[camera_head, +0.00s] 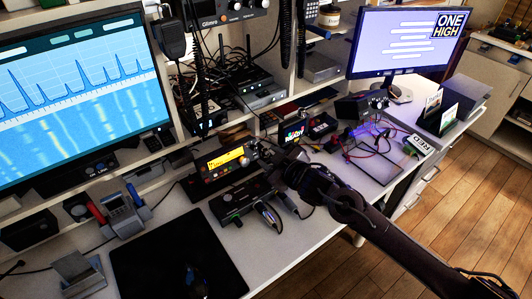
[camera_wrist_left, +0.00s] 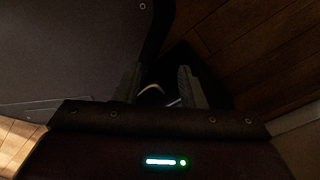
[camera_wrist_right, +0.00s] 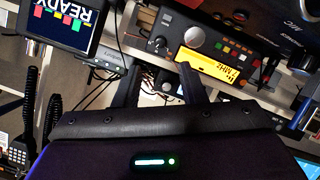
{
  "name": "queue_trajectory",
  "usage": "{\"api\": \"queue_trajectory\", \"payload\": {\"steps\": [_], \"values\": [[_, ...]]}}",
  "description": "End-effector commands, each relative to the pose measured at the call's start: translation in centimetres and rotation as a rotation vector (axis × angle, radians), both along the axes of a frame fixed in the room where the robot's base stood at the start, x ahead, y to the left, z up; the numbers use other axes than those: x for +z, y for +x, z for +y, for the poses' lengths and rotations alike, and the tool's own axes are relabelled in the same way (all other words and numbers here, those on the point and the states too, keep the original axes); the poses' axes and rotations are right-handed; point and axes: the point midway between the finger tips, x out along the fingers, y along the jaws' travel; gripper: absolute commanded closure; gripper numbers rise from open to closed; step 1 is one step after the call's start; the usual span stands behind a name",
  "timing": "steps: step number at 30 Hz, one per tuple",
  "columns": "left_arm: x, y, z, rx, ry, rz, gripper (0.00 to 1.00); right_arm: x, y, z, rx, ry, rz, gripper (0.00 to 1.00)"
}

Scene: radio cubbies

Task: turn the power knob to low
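A black radio (camera_head: 222,165) with a lit amber display stands on the desk. In the right wrist view the radio's display (camera_wrist_right: 207,64) appears upside down, with a large grey knob (camera_wrist_right: 193,37) and smaller black knobs (camera_wrist_right: 157,44) beside it. I cannot read which knob is for power. My right gripper (camera_head: 268,158) is at the radio's right end, in front of its knobs. Its two fingers (camera_wrist_right: 160,85) are apart with nothing visible between them. My left gripper (camera_wrist_left: 158,85) shows in its wrist view only, fingers apart and empty, over a dark area.
A right monitor (camera_head: 408,42) reads "ONE HIGH". A small screen (camera_wrist_right: 66,22) reads "READY". A black box with controls (camera_head: 240,198) sits before the radio. Wires and a frame (camera_head: 372,155) lie to the right. A black mat (camera_head: 178,255) covers the desk front.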

Motion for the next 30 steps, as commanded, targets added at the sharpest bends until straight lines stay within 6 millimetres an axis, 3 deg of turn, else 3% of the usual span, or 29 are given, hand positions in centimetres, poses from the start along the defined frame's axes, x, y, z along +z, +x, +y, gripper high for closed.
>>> {"api": "queue_trajectory", "payload": {"steps": [1,3,9,14,30], "values": [[1.3,0.0,0.0,0.000,0.000,0.000,0.64,0.8,0.1,0.1,-0.006,0.046,0.034,0.63],[2.2,0.0,0.0,0.000,0.000,0.000,0.64,0.9,0.3,-0.1,-0.011,0.108,0.078,0.63],[3.4,0.0,0.0,0.000,0.000,0.000,0.64,0.2,0.1,-1.0,-0.029,0.229,0.174,0.63],[3.4,0.0,0.0,0.000,0.000,0.000,0.64,-0.4,0.6,-0.9,-0.032,0.254,0.191,0.63],[3.3,0.0,0.0,0.000,0.000,0.000,0.64,-2.9,5.7,2.6,-0.031,0.250,0.189,0.63]]}}
